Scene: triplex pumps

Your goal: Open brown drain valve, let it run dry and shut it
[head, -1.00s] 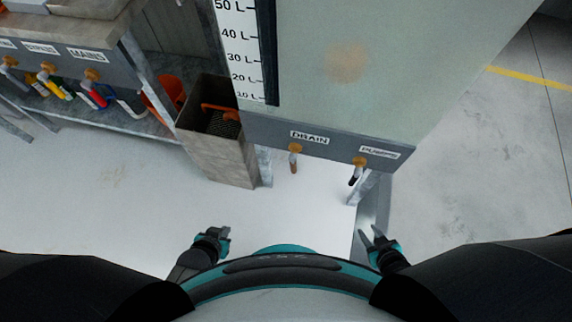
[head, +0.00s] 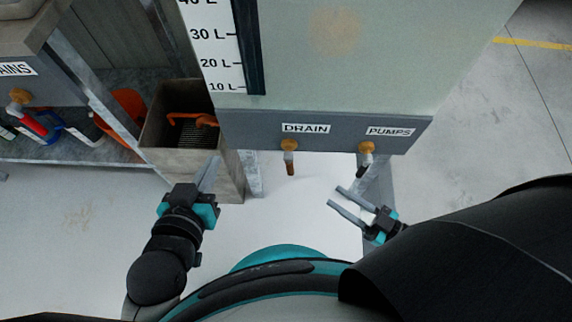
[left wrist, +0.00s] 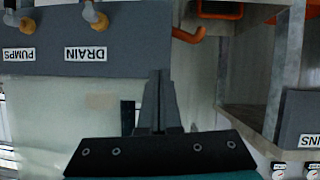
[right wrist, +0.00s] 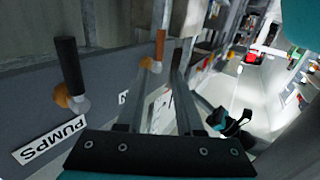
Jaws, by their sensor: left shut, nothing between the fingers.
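The brown-handled drain valve (head: 289,158) hangs under the DRAIN label (head: 306,128) on the grey strip below the tank; its handle points down. The drain valve's brown handle also shows in the right wrist view (right wrist: 159,47). My left gripper (head: 211,172) is shut and empty, in front of the grey bin and left of the drain valve, apart from it. My right gripper (head: 335,197) is open and empty, below and right of the valve. The black-handled PUMPS valve (head: 365,158) sits to the right of the drain valve.
A grey bin (head: 222,178) with an orange pipe (head: 196,118) and a grate stands left of the drain valve. The tank (head: 370,60) carries a litre scale (head: 214,45). A metal leg (head: 251,173) stands near the valve. The MAINS panel (head: 50,90) is at far left.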

